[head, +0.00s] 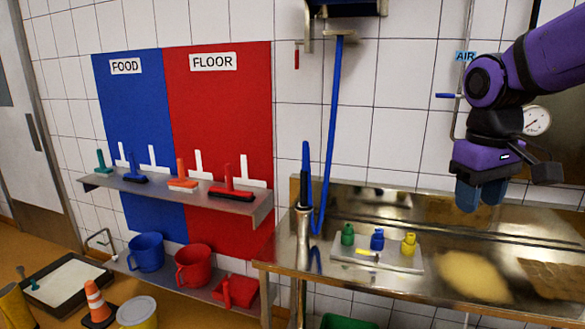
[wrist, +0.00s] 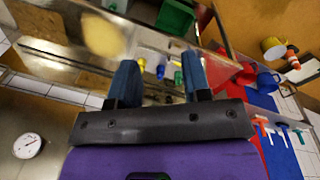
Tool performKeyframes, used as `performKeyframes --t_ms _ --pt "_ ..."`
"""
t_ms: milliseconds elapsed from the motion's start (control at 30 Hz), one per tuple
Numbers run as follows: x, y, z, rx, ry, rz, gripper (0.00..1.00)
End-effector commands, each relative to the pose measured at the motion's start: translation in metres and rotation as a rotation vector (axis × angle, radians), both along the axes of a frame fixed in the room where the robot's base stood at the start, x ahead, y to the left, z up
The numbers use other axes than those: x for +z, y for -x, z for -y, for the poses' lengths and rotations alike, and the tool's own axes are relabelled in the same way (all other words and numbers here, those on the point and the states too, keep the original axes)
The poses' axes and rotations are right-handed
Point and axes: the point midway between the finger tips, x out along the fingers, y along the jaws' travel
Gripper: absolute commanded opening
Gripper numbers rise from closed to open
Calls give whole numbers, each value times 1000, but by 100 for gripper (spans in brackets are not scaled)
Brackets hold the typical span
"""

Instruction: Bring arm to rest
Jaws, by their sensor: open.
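My arm (head: 545,60) is purple and comes in from the upper right in the head view. My gripper (head: 480,195) has two blue fingers pointing down and hangs in the air over the right part of the steel bench (head: 345,200). In the wrist view my gripper (wrist: 160,82) has its fingers apart, with nothing between them that I can see held.
A white tray (head: 350,262) holds a green bottle (head: 347,234), a blue bottle (head: 377,239) and a yellow bottle (head: 408,244). A blue hose (head: 334,120) hangs left of it. A gauge (head: 537,120) is behind my arm. A shelf (head: 140,190) holds brushes.

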Motion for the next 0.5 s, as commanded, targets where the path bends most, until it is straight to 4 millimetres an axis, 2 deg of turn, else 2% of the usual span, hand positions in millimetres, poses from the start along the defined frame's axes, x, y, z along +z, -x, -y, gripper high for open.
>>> performKeyframes --t_ms 33,300,500 --pt "4 14 2 -19 -16 38 44" --pt "12 74 5 -121 -95 235 44" --pt "8 107 3 -185 -136 356 44"
